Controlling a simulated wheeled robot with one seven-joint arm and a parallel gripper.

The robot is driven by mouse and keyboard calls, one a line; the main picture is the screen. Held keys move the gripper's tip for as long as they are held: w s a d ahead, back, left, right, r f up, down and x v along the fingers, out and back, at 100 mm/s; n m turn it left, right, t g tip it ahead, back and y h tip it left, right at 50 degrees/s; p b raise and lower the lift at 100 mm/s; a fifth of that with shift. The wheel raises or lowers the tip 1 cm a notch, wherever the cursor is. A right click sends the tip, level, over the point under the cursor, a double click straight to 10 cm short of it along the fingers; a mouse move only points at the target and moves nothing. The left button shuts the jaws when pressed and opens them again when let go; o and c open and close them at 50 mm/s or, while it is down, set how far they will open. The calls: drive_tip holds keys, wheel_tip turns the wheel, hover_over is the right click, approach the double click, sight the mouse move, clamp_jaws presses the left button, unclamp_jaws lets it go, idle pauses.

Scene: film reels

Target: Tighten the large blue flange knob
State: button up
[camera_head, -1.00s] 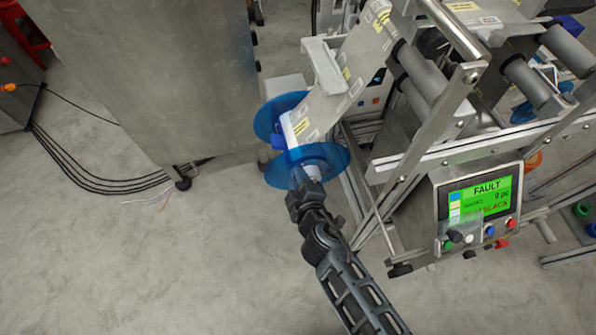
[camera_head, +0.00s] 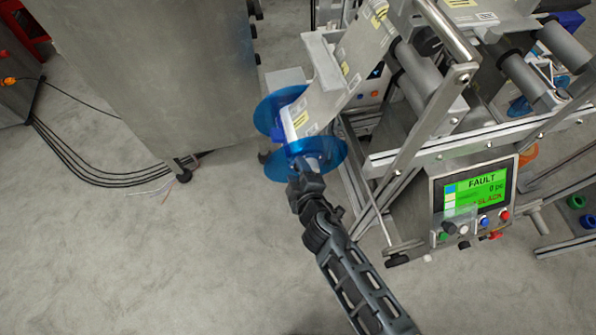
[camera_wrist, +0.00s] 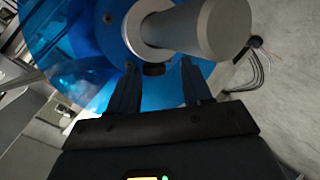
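Two translucent blue flange discs (camera_head: 328,152) sit on a reel at the left end of the machine, with a label web between them. In the wrist view, the near flange (camera_wrist: 75,60) fills the upper left, with a thick grey spindle (camera_wrist: 205,28) and a pale collar at its middle. A small dark knob-like piece (camera_wrist: 152,69) sits just below the collar; I cannot tell for sure that it is the flange knob. My gripper (camera_wrist: 157,80) is open, with its two dark fingers on either side below that piece. In the head view, my gripper (camera_head: 302,172) is at the near flange and hides its hub.
Metal rollers and frame bars stand right of the reel. A large grey cabinet (camera_head: 145,75) is behind left. Cables lie on the floor, and the front left is clear.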

drive_tip(key=shift+f+t+b, duration=0.3)
drive_tip(key=shift+f+b, duration=0.1)
drive_tip(key=shift+b, duration=1.3)
drive_tip(key=t+b, duration=0.1)
drive_tip(key=b, duration=0.4)
drive_tip(key=m+t+h+b, duration=0.1)
drive_tip(key=b, duration=0.4)
drive_tip(key=shift+s+a+f+m+b, duration=0.15)
drive_tip(key=shift+f+m+b, duration=0.05)
drive_tip(key=shift+m+b, duration=0.15)
drive_tip(key=m+t+h+b, duration=0.1)
drive_tip(key=b, duration=0.4)
drive_tip(key=t+h+b, duration=0.1)
drive_tip(key=t+b, duration=0.1)
drive_tip(key=b, duration=0.3)
drive_tip(key=shift+a+f+m, duration=0.2)
drive_tip(key=shift+f+m, duration=0.1)
drive_tip(key=shift+m, duration=0.05)
